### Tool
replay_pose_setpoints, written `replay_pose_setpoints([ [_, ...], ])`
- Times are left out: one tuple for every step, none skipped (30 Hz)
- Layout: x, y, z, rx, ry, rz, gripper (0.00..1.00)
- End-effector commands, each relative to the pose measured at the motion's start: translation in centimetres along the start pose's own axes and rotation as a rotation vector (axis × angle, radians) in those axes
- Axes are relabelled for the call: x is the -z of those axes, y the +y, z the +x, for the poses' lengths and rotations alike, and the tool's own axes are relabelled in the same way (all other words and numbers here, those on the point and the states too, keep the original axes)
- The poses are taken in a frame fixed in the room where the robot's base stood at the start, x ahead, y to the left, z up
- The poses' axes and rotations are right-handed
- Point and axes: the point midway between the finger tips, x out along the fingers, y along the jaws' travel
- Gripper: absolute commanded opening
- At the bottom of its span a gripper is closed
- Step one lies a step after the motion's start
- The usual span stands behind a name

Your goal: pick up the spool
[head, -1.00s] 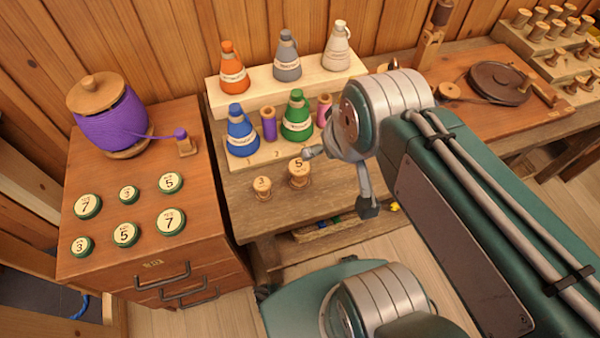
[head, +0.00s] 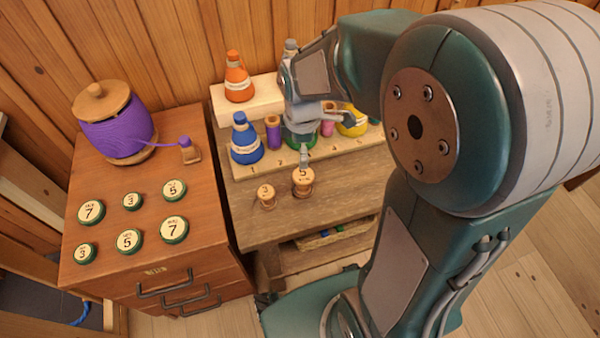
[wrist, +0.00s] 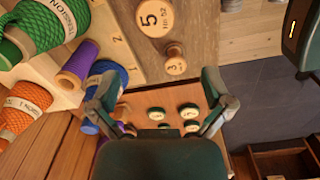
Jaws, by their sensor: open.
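Two small wooden spools stand on the bench's bare front part. The spool marked 5 (head: 303,182) is the larger, and the spool marked 3 (head: 266,197) stands to its left. In the wrist view the 5 spool (wrist: 155,20) is at the top and the 3 spool (wrist: 175,60) just below it. A purple spool (head: 273,133) and a pink spool (head: 327,127) stand in the rack. My gripper (head: 326,138) is open and empty, in front of the green cone (head: 300,138). One finger overlaps the top of the 5 spool; contact cannot be told.
The stepped rack (head: 245,172) holds cones: blue (head: 246,142), orange (head: 238,78) and yellow (head: 353,121). The cabinet (head: 105,190) on the left carries several numbered green-rimmed discs and a purple yarn jar (head: 117,130). The bench front left of the 3 spool is clear.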

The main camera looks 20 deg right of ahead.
Motion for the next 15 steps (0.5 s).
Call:
replay_pose_setpoints([
  [0.1, 0.2, 0.7, 0.014, -0.003, -0.035, 1.00],
  [0.1, 0.3, 0.9, 0.020, -0.004, -0.052, 1.00],
  [0.1, 0.5, 1.1, 0.024, -0.004, -0.070, 1.00],
  [0.1, 0.5, 1.3, 0.026, -0.005, -0.080, 1.00],
  [0.1, 0.5, 1.6, 0.028, -0.005, -0.087, 1.00],
  [0.1, 0.5, 2.0, 0.031, -0.006, -0.091, 1.00],
  [0.1, 0.5, 2.4, 0.032, -0.006, -0.092, 1.00],
  [0.1, 0.5, 2.8, 0.033, -0.006, -0.092, 1.00],
  [0.1, 0.4, 3.5, 0.034, -0.006, -0.091, 1.00],
  [0.1, 0.4, 4.0, 0.034, -0.006, -0.091, 1.00],
  [0.1, 0.4, 4.5, 0.033, -0.006, -0.091, 1.00],
  [0.1, 0.4, 5.2, 0.033, -0.006, -0.090, 1.00],
  [0.1, 0.4, 5.6, 0.033, -0.006, -0.090, 1.00],
  [0.1, 0.4, 6.0, 0.032, -0.006, -0.090, 1.00],
  [0.1, 0.3, 6.4, 0.032, -0.006, -0.090, 1.00],
])
